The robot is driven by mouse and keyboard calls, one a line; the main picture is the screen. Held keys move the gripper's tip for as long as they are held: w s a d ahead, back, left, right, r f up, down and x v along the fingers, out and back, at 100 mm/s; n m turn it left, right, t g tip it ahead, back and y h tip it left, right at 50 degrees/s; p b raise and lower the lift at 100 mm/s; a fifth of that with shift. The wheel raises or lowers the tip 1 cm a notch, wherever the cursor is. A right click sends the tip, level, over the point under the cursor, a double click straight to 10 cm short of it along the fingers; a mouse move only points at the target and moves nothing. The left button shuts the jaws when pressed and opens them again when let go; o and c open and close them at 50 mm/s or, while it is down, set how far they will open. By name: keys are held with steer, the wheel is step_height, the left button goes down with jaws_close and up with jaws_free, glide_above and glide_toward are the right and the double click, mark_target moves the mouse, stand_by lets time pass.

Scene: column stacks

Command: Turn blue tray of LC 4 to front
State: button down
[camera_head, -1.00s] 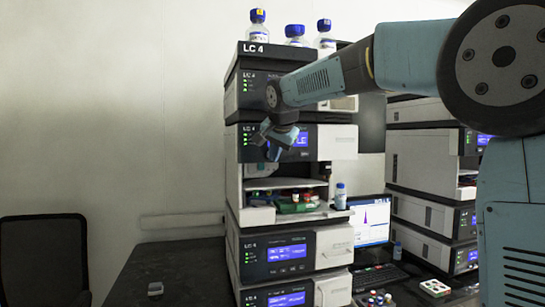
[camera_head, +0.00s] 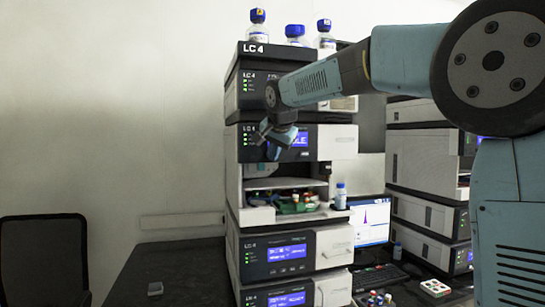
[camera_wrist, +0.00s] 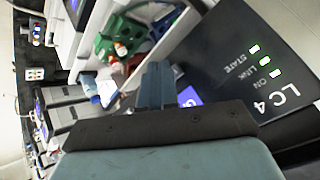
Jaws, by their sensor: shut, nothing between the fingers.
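The LC 4 stack (camera_head: 253,47) stands in the middle of the head view. Its open compartment holds a round set of trays; a green tray (camera_head: 285,210) with capped vials faces the front. The green tray also shows in the wrist view (camera_wrist: 108,40). A small bluish patch shows behind it in the head view, but I cannot tell whether that is the blue tray. My gripper (camera_head: 274,151) is shut and empty, in front of the module above the compartment, apart from the trays. In the wrist view its closed fingers (camera_wrist: 155,84) point toward the stack front.
Bottles (camera_head: 296,36) stand on top of the stack. A monitor (camera_head: 370,220), keyboard (camera_head: 380,277) and vial tray (camera_head: 435,288) lie right. A second stack (camera_head: 425,185) is behind. The bench (camera_head: 175,260) left is mostly clear.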

steer(key=shift+w, duration=0.15)
stand_by(0.6)
steer(key=shift+s+d, duration=0.2)
steer(key=shift+s, duration=0.6)
steer(key=shift+s+d, duration=0.25)
steer(key=shift+s, duration=0.55)
steer(key=shift+s+d, duration=0.2)
steer(key=shift+s, duration=0.6)
steer(key=shift+s+d, duration=0.25)
steer(key=shift+s, duration=0.55)
